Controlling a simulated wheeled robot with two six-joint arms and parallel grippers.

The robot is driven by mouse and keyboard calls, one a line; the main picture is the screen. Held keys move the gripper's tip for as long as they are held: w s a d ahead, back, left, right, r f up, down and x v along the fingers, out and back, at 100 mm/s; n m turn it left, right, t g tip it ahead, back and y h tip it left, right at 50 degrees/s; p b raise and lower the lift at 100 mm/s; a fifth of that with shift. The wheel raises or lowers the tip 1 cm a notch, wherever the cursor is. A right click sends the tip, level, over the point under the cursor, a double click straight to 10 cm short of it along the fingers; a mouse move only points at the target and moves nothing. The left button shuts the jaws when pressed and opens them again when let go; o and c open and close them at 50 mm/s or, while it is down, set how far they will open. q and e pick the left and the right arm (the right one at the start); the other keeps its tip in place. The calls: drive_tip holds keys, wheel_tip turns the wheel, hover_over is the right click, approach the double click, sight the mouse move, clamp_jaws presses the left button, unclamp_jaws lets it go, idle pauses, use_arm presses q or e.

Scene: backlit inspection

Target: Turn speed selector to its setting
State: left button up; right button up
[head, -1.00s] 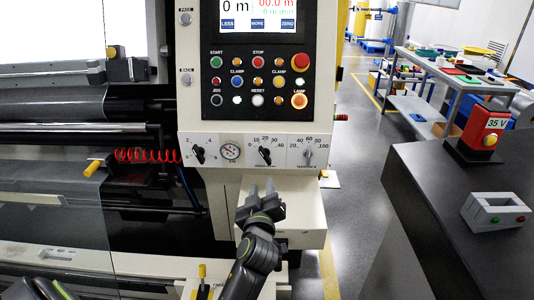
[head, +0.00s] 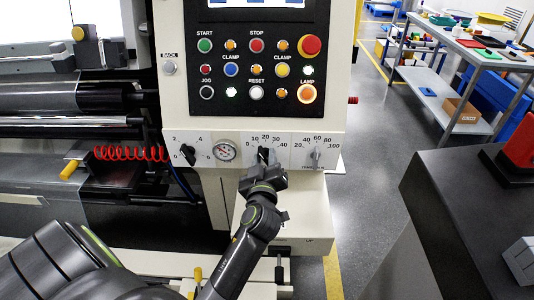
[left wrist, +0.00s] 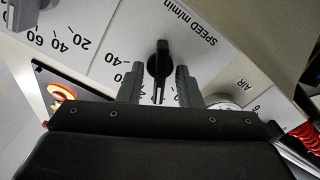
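The speed selector (head: 263,153) is a black knob on the white panel, below a scale from 0 to 40. My left gripper (head: 265,172) is right in front of it in the head view and hides its lower part. In the left wrist view the black knob (left wrist: 159,58) stands beside the "SPEED m/min" label. The open fingers of my left gripper (left wrist: 158,72) lie on either side of it, with a gap showing at each side. I cannot tell the knob's exact setting. My right gripper is not in view.
A pressure gauge (head: 225,151) and another black knob (head: 188,154) sit left of the selector. A grey knob (head: 316,156) sits to its right. Buttons (head: 256,70) and a screen are above. A dark cabinet (head: 475,220) stands at right, with clear floor between.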

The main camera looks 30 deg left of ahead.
use_arm(q)
drive_tip(key=shift+s, duration=0.1)
drive_tip(key=shift+c, duration=0.5)
clamp_jaws()
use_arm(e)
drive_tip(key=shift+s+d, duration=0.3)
use_arm(q)
drive_tip(key=shift+m, duration=0.4)
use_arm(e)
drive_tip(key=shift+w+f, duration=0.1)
use_arm(q)
drive_tip(key=shift+m, duration=0.3)
drive_tip(key=shift+d+r+m, duration=0.1)
drive_tip(key=shift+m, duration=2)
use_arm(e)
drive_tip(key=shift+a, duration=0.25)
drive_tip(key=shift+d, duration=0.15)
